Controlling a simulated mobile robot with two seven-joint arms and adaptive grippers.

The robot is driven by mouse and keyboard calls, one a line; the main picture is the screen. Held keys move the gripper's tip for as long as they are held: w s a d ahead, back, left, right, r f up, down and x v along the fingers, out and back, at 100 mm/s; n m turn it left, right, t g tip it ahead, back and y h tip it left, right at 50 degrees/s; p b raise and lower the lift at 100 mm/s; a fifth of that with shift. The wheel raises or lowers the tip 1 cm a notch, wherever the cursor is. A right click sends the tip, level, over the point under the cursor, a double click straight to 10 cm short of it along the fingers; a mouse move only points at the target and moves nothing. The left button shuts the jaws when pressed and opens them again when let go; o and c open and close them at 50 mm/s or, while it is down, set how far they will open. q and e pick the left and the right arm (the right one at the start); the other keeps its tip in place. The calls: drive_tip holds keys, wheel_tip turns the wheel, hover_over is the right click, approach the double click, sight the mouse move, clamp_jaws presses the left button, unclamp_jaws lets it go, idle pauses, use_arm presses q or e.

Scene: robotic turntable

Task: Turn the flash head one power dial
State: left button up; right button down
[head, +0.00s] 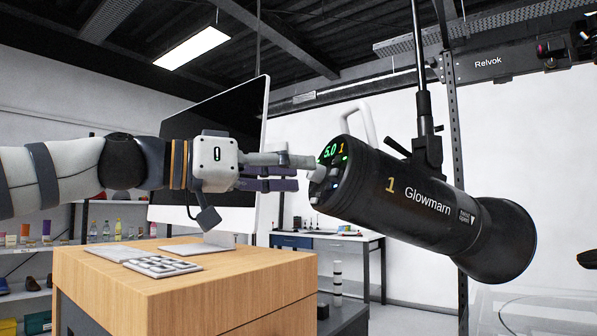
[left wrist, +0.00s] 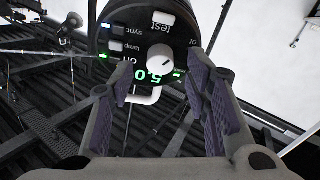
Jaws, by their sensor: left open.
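The flash head (head: 430,205) is a black cylinder marked "1" and "Glowmarn", hanging tilted from a pole with its control panel facing left. The power dial (left wrist: 160,57) is a pale round knob beside a green "5.0" readout (left wrist: 160,73). "test", "sync", "lamp" and "on" controls surround it in the left wrist view. My left gripper (head: 304,172) is open, its fingertips right at the panel. In the left wrist view the open left gripper (left wrist: 158,77) has one finger on each side of the dial; I cannot tell whether they touch it. My right gripper is not in view.
A white handle (head: 367,120) rises above the flash head. A wooden-topped cabinet (head: 240,268) with a keypad (head: 161,266) stands below my left arm. A large panel (head: 245,110) is behind the gripper. A metal post (head: 456,150) stands behind the flash head.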

use_arm(q)
drive_tip(key=shift+x, duration=0.85)
drive_tip(key=shift+c, duration=0.4)
clamp_jaws()
